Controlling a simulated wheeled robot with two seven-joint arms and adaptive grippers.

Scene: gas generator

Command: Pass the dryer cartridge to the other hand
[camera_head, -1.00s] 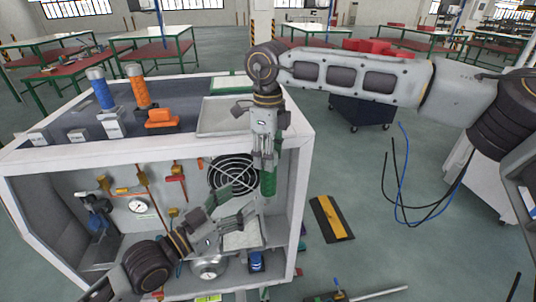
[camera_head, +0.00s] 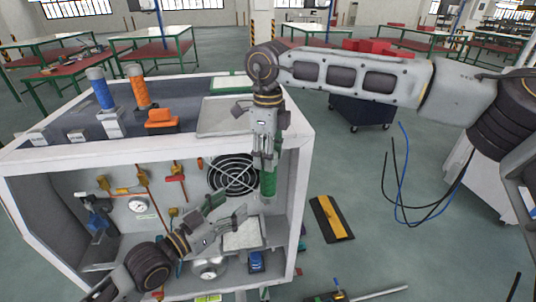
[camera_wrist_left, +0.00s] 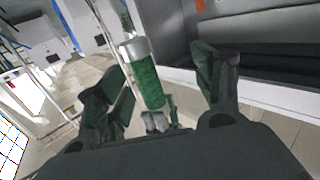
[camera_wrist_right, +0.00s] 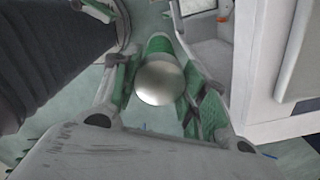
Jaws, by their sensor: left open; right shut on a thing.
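The green dryer cartridge (camera_head: 268,183) hangs upright below my right gripper (camera_head: 265,158), in front of the open cabinet's right part. In the right wrist view, the cartridge (camera_wrist_right: 160,82) shows its silver end between the right fingers, which are shut on it. My left gripper (camera_head: 232,206) is open and empty, to the left of and a little below the cartridge. In the left wrist view, the cartridge (camera_wrist_left: 150,82) appears in the gap between the two spread left fingers, apart from both, with its silver cap upward.
The white cabinet (camera_head: 120,157) holds a fan grille (camera_head: 232,173), a gauge (camera_head: 138,205) and pipes behind my left arm. A blue cylinder (camera_head: 100,92) and an orange cylinder (camera_head: 138,90) stand on top. A black-and-yellow item (camera_head: 331,217) lies on the floor at right.

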